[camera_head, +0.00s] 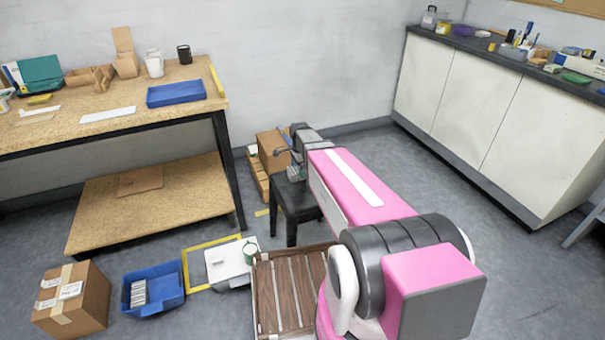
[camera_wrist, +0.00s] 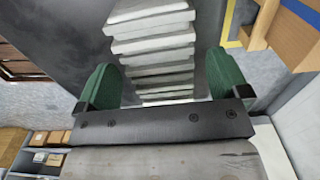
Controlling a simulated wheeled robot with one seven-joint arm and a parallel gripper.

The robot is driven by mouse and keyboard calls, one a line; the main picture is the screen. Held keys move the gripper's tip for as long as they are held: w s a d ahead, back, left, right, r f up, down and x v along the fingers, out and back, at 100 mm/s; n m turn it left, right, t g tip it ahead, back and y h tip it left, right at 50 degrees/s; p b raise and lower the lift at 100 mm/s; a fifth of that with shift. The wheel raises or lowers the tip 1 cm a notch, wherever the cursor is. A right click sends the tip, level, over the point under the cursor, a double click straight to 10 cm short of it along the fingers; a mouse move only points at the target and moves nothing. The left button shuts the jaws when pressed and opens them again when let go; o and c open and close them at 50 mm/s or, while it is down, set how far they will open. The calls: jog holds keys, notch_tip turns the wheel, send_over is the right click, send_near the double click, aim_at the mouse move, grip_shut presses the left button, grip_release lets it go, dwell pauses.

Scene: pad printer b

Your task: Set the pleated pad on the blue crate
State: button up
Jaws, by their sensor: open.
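The pleated pad (camera_wrist: 152,28), a light grey stack of zigzag folds, shows in the wrist view. My gripper (camera_wrist: 163,72) is open, with one green finger on each side of the pad. Gaps show between the fingers and the folds, and the pad's near end is hidden by the gripper's bar. In the head view my gripper (camera_head: 296,165) is over a black stool (camera_head: 297,208), and I cannot make out the pad there. A blue crate (camera_head: 172,293) stands on the floor at lower left, with a grey ribbed item inside.
A cardboard box (camera_head: 88,300) stands left of the crate. A white case (camera_head: 230,265) in a yellow floor frame and a wooden pallet (camera_head: 263,300) lie between crate and arm. A blue tray (camera_head: 176,93) is on the workbench (camera_head: 60,130). A carton (camera_head: 272,150) stands behind the stool.

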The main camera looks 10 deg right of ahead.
jog(key=shift+d+f, duration=0.1)
jog(key=shift+f, duration=1.45)
jog(key=c, duration=1)
jog(key=shift+r, duration=0.15)
jog(key=shift+r, duration=0.5)
jog(key=r, duration=0.3)
jog(key=shift+a+r, duration=0.25)
jog(key=shift+a, duration=0.15)
jog(key=a+r, duration=0.2)
jog(key=a, duration=0.1)
jog(key=a+r, duration=0.2)
jog(key=a, duration=0.2)
jog(key=a+r, duration=0.2)
jog(key=a, duration=0.2)
jog(key=shift+s+r, duration=0.15)
jog(key=shift+s, duration=0.2)
jog(key=shift+d, duration=0.1)
